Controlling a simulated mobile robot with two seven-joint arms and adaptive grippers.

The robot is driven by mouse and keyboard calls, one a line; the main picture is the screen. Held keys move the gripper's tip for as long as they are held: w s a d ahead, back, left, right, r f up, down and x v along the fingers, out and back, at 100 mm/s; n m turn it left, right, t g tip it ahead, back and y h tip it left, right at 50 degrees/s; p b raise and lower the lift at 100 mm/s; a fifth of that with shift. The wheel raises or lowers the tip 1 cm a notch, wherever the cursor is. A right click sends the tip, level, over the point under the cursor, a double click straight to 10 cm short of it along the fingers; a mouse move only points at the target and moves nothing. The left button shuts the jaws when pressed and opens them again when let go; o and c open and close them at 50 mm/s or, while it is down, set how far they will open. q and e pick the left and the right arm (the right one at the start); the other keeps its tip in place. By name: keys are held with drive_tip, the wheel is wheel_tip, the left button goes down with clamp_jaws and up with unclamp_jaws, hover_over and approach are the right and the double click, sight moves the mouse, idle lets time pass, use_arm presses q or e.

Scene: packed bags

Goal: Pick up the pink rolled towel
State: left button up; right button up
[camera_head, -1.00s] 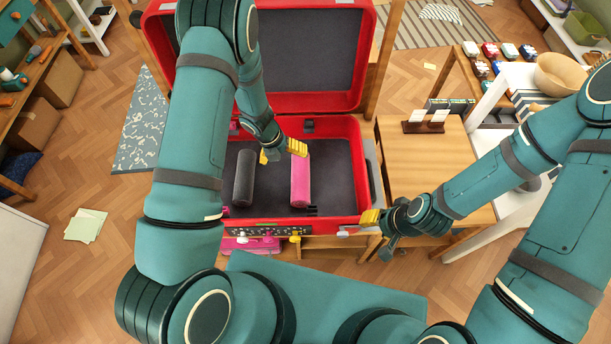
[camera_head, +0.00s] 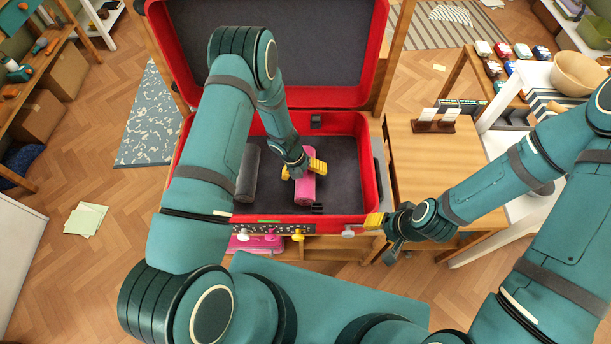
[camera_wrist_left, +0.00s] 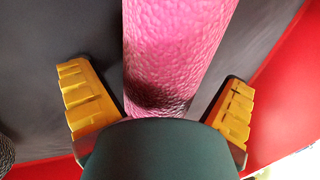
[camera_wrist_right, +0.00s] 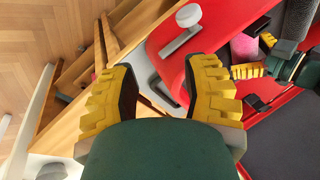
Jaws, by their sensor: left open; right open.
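The pink rolled towel (camera_head: 306,192) lies in the red suitcase, right of a dark grey roll (camera_head: 248,172). My left gripper (camera_head: 302,170) is over the towel, its yellow fingers apart. In the left wrist view the towel (camera_wrist_left: 175,50) runs between the open fingers of the left gripper (camera_wrist_left: 160,108), with a gap on each side. Part of the towel is hidden by the gripper in the head view. My right gripper (camera_head: 382,236) is open and empty near the suitcase's front right corner; the right wrist view shows its fingers (camera_wrist_right: 160,95) apart.
The open red suitcase (camera_head: 372,150) has its lid raised at the back; its walls surround the towel. A wooden side table (camera_head: 440,165) with a small card holder (camera_head: 436,122) stands to the right. Dark free floor shows inside the suitcase around the rolls.

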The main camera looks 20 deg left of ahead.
use_arm(q)
drive_tip(key=shift+f, duration=0.1)
drive_tip(key=shift+c, duration=0.3)
drive_tip(key=shift+d, duration=0.1)
drive_tip(key=c, duration=1.3)
drive_tip(key=shift+c, duration=0.2)
